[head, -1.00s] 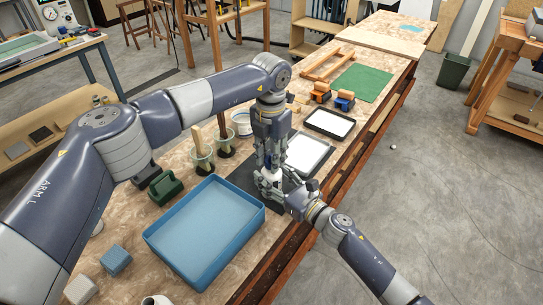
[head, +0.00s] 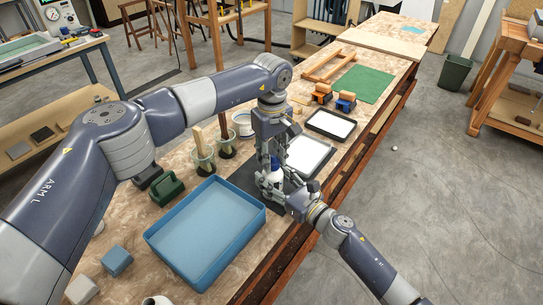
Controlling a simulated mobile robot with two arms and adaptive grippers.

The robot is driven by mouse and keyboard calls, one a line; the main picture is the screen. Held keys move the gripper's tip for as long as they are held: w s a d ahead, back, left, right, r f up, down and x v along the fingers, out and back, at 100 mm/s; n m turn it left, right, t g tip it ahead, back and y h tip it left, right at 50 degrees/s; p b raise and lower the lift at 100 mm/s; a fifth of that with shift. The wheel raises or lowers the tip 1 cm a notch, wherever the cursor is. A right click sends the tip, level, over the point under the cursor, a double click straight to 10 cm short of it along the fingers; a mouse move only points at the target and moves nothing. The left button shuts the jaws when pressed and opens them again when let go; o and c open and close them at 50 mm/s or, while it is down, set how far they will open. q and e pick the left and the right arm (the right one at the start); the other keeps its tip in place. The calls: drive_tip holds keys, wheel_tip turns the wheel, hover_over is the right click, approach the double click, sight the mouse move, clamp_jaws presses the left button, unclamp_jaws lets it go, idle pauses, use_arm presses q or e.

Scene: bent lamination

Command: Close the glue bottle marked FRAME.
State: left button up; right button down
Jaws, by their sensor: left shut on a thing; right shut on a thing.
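A small white bottle (head: 272,178) with a blue part at its top stands over the dark mat (head: 243,180), between my two grippers. Any lettering on it is too small to read. My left gripper (head: 271,163) points straight down from above and is shut at the bottle's top; its fingers partly hide what they hold, which looks like the blue part. My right gripper (head: 275,187) comes in from the lower right and is shut on the bottle's body, low over the mat. The bottle's lower part is mostly hidden.
A blue tray (head: 160,240) lies just left of the mat. Cups with brushes (head: 203,160), a white tub (head: 242,124) and a green block (head: 166,188) stand behind it. White-surfaced trays (head: 306,153) lie right of the grippers. The bench's front edge is close to my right arm.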

use_arm(q)
drive_tip(key=m, duration=0.6)
drive_tip(key=shift+w, duration=0.1)
drive_tip(key=m, duration=0.5)
drive_tip(key=shift+d+m, duration=0.15)
drive_tip(key=shift+m, duration=0.15)
drive_tip(key=o, duration=0.7)
drive_tip(key=shift+c, duration=0.2)
drive_tip(key=shift+r, duration=0.1)
drive_tip(key=shift+r, duration=2.15)
drive_tip(key=shift+c, duration=0.4)
